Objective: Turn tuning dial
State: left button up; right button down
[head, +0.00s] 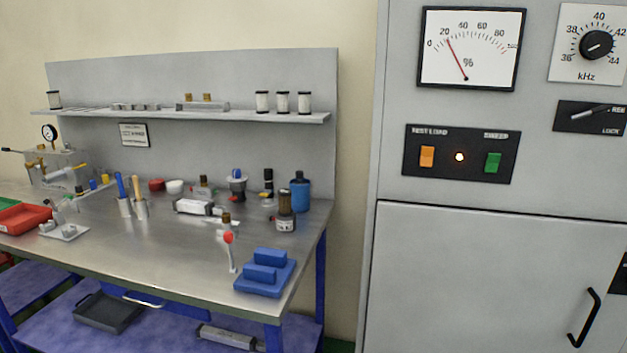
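The black tuning dial (596,44) is a round knob on a white plate at the upper right of the head view. Its scale is marked 36, 38, 40, 42 and 44, with kHz below. The white pointer line on the knob is too small to read exactly. Left of it, a percent meter (471,47) has a red needle near 20. Below the dial is a black plate (590,117) with a lever and the word LOCK. Neither of my grippers shows in the head view.
The grey cabinet (480,265) fills the right side, with a switch panel (461,154), a lit lamp and a black door handle (584,317). A steel workbench (185,250) with bottles, tools and a blue block (264,273) stands at left. The cabinet front is unobstructed.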

aim_at(594, 44)
jog(key=z, duration=1.25)
